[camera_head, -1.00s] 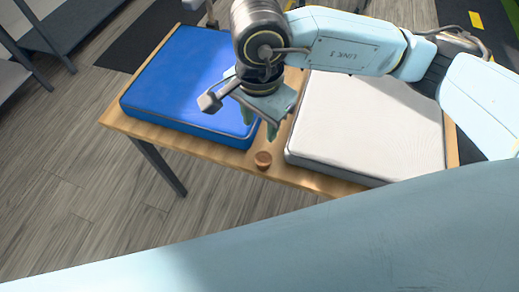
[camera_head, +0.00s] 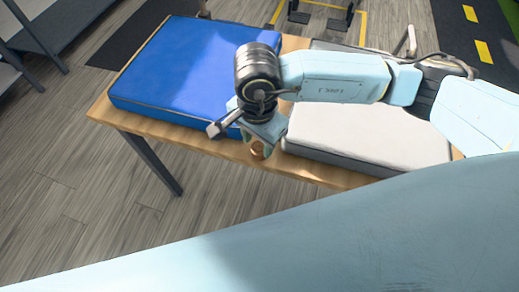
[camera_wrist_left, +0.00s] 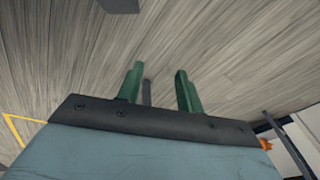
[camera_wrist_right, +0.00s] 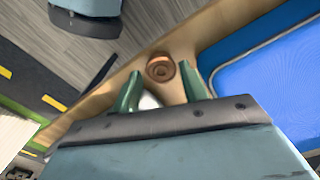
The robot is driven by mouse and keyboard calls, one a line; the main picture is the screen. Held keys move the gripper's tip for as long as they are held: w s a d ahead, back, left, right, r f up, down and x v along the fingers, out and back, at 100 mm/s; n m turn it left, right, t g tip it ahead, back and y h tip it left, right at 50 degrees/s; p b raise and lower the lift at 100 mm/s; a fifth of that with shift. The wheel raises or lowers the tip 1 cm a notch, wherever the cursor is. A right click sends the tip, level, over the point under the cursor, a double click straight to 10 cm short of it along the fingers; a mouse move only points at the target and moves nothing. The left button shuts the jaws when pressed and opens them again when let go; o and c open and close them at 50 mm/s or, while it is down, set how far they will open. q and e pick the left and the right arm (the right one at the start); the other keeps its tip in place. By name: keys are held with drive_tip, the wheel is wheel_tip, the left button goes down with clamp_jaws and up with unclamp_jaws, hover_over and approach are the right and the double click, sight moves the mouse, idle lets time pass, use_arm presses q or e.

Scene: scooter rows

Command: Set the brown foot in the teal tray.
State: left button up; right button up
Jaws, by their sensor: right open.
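The brown foot (camera_head: 257,150) is a small round piece on the wooden table's front strip, between a blue tray-like slab and a white one. My right gripper (camera_head: 260,148) is right over it and partly hides it in the head view. In the right wrist view the foot (camera_wrist_right: 160,68) shows between the green fingertips of my open right gripper (camera_wrist_right: 160,72), with no grip on it. My left gripper (camera_wrist_left: 159,72) is open and empty, with floor beyond it. The blue slab (camera_head: 185,65) has a rim in the right wrist view (camera_wrist_right: 270,85). I see nothing clearly teal.
The white slab (camera_head: 350,130) lies on the table right of the foot. The wooden table (camera_head: 215,142) leaves a narrow bare strip along its front edge. Grey shelving (camera_head: 65,30) stands at the upper left. The floor (camera_head: 60,190) left of the table is clear.

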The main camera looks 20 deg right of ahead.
sight(260, 147)
drive_tip(key=f, duration=0.3)
drive_tip(key=shift+w+d+f+b, duration=0.15)
drive_tip(key=shift+d+f+b, duration=0.1)
drive_tip(key=shift+f+b, duration=0.1)
use_arm(q)
drive_tip(key=shift+w+d+r, duration=0.15)
drive_tip(key=shift+w+r, duration=0.55)
drive_tip(key=shift+r, duration=0.25)
use_arm(e)
drive_tip(key=shift+r, duration=0.15)
drive_tip(key=c, duration=0.8)
